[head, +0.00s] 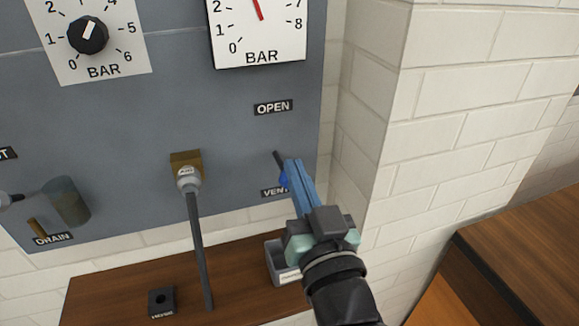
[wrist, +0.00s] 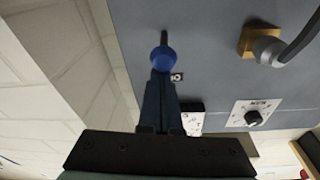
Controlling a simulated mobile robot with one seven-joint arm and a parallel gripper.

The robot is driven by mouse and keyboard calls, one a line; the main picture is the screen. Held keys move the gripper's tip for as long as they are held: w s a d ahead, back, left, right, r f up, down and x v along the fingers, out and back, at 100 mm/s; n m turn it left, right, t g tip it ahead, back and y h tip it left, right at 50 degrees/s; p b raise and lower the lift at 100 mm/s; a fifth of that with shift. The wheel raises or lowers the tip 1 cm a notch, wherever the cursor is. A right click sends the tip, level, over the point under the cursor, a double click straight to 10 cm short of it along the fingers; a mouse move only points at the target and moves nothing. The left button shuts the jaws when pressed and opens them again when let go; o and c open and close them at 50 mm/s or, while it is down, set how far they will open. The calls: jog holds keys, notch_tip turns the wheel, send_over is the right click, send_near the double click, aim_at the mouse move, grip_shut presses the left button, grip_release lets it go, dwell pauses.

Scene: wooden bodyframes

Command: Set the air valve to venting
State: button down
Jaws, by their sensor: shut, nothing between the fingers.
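The air valve shows as a dark rod (head: 277,157) with a blue rounded part (head: 283,181) on the grey panel. It sits between the OPEN label (head: 273,107) above and the VENT label (head: 272,192) below, with the blue part close to VENT. In the wrist view the blue part (wrist: 163,54) is just beyond my fingertips, with the dark rod behind it. My gripper (head: 293,164) is shut and empty, its blue fingers right beside the valve and partly covering it and the VENT label. I cannot tell whether they touch it.
A gauge (head: 260,30) with a red needle and a pressure knob (head: 88,35) are above. A brass fitting (head: 186,158) with a grey hose (head: 200,250) hangs left of my gripper. A wooden shelf (head: 120,295) lies below, and a white brick wall (head: 480,110) stands right.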

notch_tip(320, 180, down, 6)
jog(key=t+y+b, duration=0.1)
jog(key=t+b, duration=0.5)
jog(key=b, duration=1.7)
jog(key=shift+m+b, duration=0.3)
jog(key=shift+b, duration=0.1)
jog(key=shift+w+a+f+b, duration=0.15)
jog(key=shift+w+b, duration=0.1)
jog(key=shift+b, duration=0.55)
